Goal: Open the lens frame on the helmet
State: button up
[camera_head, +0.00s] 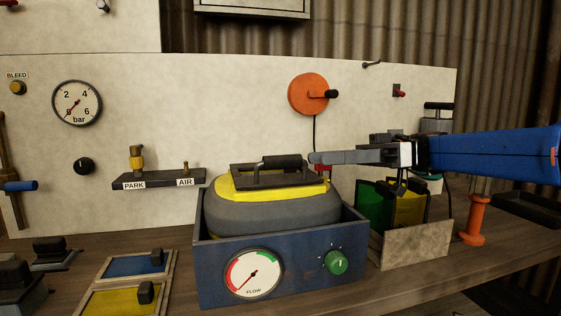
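A grey rounded body with a yellow top, which looks like the helmet (270,213), sits in a dark blue open box (215,262). A dark frame, apparently the lens frame (253,180), lies across its yellow top.
The box front carries a FLOW gauge (253,274) and a green knob (336,262). Right of it stand a holder with green and yellow plates (407,208) and an orange post (474,221). Left are a PARK/AIR bracket (158,180) and framed blue and yellow panels (120,300).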

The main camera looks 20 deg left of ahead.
aim_at(280, 161)
jog(key=x, duration=1)
jog(key=shift+c, duration=0.5)
grip_shut()
